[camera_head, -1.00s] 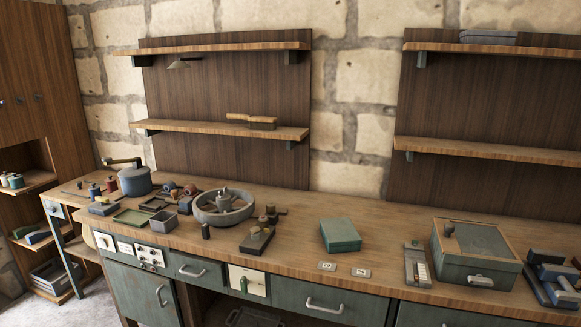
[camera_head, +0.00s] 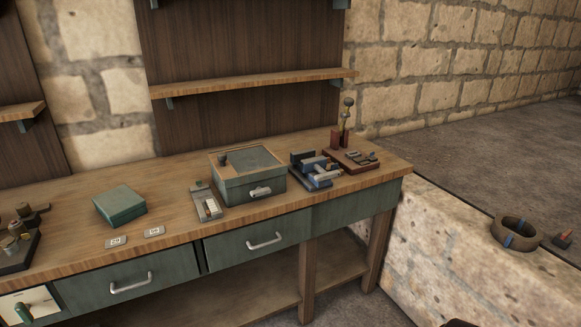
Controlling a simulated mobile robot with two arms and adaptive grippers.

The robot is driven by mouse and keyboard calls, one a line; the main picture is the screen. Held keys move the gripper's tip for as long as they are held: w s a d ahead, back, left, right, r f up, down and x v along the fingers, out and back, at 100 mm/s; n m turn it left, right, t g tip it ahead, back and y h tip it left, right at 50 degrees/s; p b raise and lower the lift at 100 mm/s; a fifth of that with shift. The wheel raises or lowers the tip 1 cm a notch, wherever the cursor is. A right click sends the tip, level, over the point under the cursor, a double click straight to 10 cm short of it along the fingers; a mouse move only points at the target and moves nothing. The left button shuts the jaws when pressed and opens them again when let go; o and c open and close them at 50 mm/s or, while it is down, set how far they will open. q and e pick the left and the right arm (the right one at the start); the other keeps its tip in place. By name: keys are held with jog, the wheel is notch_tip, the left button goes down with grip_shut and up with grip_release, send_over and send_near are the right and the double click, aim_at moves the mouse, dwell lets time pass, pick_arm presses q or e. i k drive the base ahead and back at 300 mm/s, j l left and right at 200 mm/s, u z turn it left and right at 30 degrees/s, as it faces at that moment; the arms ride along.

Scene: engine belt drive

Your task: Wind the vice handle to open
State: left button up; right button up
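A blue and dark vice-like device (camera_head: 313,172) sits on the workbench (camera_head: 170,222) toward its right end, just right of a green box with a wooden-rimmed lid. Pale metal parts show on it. Its handle is too small to make out for certain, and I cannot tell how far its jaws are apart. Neither of my grippers shows in the head view.
The green lidded box (camera_head: 262,188) stands left of the vice, and a reddish board with small parts (camera_head: 351,159) lies right of it. A smaller green box (camera_head: 119,205) is further left. A ring-shaped object (camera_head: 513,233) rests on the stone ledge at right.

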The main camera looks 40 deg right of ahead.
aim_at(324, 176)
jog(key=k+z, duration=0.15)
jog(key=z, duration=1.45)
